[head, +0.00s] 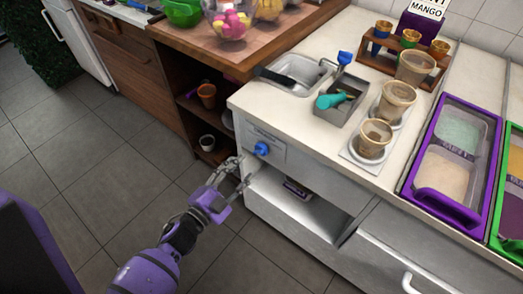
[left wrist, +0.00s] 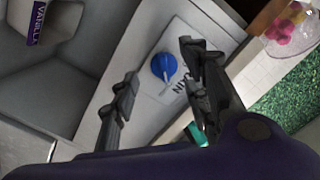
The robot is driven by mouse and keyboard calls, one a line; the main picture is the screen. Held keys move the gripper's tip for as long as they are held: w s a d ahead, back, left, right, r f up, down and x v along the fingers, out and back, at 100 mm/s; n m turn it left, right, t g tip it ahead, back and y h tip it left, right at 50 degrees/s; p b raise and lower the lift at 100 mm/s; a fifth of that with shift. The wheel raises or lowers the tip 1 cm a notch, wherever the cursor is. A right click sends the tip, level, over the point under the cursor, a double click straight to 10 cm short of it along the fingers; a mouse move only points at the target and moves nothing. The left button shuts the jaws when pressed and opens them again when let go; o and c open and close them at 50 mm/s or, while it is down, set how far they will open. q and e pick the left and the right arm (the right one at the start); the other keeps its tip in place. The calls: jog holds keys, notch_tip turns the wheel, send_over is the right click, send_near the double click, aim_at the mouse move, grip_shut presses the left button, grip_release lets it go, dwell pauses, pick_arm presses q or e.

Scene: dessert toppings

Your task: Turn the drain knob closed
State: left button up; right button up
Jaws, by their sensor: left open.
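The blue drain knob (head: 262,149) is on the front panel of the white counter, below the small sink (head: 299,72). My left gripper (head: 240,172) is open just in front of that panel, a little below and left of the knob. In the left wrist view the knob (left wrist: 164,67) shows between and beyond the two open fingers (left wrist: 155,95), apart from both. A pale pointer on the knob aims toward the lower part of that view. Lettering on the panel is partly hidden by a finger. My right gripper is not in view.
An open shelf (head: 290,205) with a dark vanilla-labelled item lies below the knob. Brown shelving (head: 185,88) with cups stands to the left. A grey bin (head: 343,103) with a teal scoop and several cups sit on the counter. The tiled floor at left is clear.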

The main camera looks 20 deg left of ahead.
aim_at(260, 150)
pick_arm(q)
jog(key=shift+m+h, duration=0.4)
jog(key=shift+h, duration=0.1)
jog(key=shift+d+r+x, duration=0.15)
jog(key=shift+x, duration=1.1)
jog(key=shift+d+r+x, duration=0.15)
jog(key=shift+x, duration=1.15)
jog(key=shift+d+r+x, duration=0.15)
jog(key=shift+d+x, duration=0.05)
jog(key=shift+x, duration=1.05)
jog(key=shift+s, duration=0.15)
jog(key=shift+p, duration=0.3)
jog(key=c, duration=1)
